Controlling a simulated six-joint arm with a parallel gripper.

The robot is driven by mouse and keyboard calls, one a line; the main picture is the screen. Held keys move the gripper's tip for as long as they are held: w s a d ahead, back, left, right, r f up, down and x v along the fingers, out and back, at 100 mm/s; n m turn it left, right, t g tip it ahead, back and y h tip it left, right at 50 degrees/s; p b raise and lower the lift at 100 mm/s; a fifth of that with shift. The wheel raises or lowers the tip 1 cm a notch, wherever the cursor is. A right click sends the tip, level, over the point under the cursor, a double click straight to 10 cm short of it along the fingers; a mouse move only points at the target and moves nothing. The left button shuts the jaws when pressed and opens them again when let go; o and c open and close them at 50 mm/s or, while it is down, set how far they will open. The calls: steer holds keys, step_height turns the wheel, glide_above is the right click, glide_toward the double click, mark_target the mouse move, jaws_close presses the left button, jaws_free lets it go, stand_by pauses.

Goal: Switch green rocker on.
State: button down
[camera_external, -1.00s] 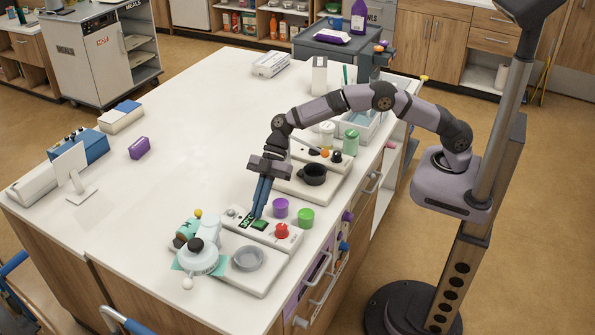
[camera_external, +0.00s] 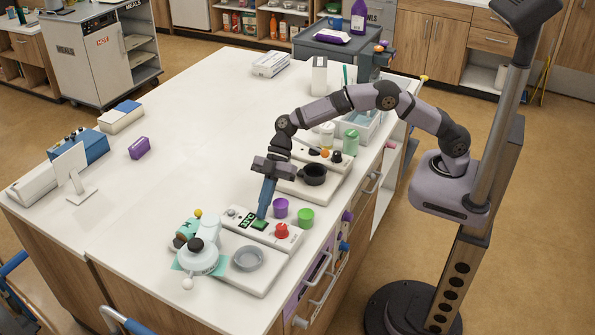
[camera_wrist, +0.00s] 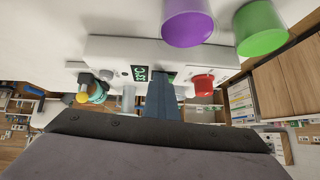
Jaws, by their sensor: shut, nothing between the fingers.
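The green rocker (camera_external: 260,225) is on a white control box (camera_external: 262,236) near the table's front edge. The box also has a small green-digit display (camera_external: 246,221) and a red knob (camera_external: 281,231). My gripper (camera_external: 263,213) points down with its blue fingers shut and empty, their tips at the far edge of the rocker. I cannot tell whether they touch it. In the wrist view, my gripper's fingers (camera_wrist: 166,92) cover most of the rocker, beside the lit display (camera_wrist: 139,72) and red knob (camera_wrist: 203,84). The rocker's tilt is not clear.
A purple cup (camera_external: 280,208) and a green cup (camera_external: 305,217) stand close behind the box. The table's left half is mostly clear.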

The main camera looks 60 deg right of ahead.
step_height(320, 180, up, 4)
steer(key=shift+w+r+p, duration=0.1)
steer(key=shift+r+p, duration=0.15)
steer(key=shift+p, duration=0.45)
steer(key=b+v, duration=0.3)
steer(key=v, duration=0.6)
steer(key=shift+d, duration=0.35)
steer(key=shift+w+r, duration=0.1)
steer(key=shift+r, duration=0.05)
